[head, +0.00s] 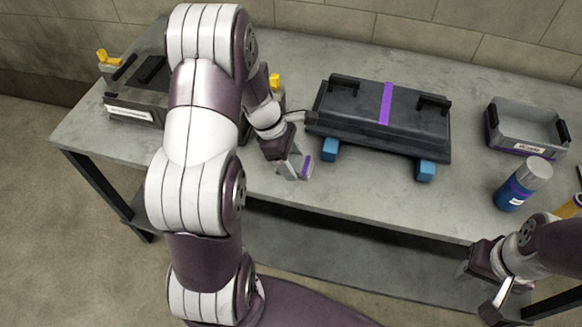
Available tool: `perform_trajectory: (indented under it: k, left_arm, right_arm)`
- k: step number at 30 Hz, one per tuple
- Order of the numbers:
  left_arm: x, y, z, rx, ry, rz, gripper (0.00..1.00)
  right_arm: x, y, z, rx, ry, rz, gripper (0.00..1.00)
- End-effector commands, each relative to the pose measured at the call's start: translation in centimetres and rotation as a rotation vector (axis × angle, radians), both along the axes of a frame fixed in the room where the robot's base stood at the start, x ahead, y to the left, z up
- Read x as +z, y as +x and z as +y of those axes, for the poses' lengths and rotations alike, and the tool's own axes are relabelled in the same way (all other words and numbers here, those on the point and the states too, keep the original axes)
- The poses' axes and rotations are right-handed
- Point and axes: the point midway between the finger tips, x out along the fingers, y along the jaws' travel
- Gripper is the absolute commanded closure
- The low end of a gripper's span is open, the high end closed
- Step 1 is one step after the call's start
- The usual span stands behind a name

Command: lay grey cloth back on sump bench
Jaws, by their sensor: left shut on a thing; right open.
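My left gripper (292,168) is over the front edge of the grey sump bench (380,205), left of the dark sump. It is shut on a small grey piece with a purple stripe (306,167), which looks like the grey cloth; the fingers cover part of it. I cannot tell whether the piece touches the bench top. My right gripper (482,285) is open and empty, low at the right, in front of the bench edge.
The dark sump (345,105) with a purple band rests on blue blocks (426,170). To its right are a grey tray (527,125) and a blue bottle (522,183). A labelled metal box (133,108) stands at the left, partly behind my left arm. Bare bench lies in front of the sump.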

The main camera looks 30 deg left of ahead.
Motion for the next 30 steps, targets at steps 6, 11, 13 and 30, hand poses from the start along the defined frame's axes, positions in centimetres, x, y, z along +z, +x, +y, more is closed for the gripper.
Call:
perform_trajectory:
  k: [6,11,13,30]
  left_arm:
    - [-1.8,2.2,1.8,-0.003,0.0,0.0,0.65]
    - [-4.3,2.1,1.8,-0.002,-0.001,0.003,0.65]
    - [-5.4,2.1,1.8,-0.003,-0.001,0.002,0.65]
    - [-6.1,2.2,1.8,-0.004,0.001,0.0,0.11]
  right_arm:
    - [0.2,0.0,0.0,0.0,0.0,0.0,0.57]
    - [0.1,0.0,0.0,0.0,0.0,0.001,0.57]
    - [0.1,0.0,0.0,0.0,0.0,0.001,0.57]
    - [-0.1,0.0,0.0,0.0,0.0,0.001,0.57]
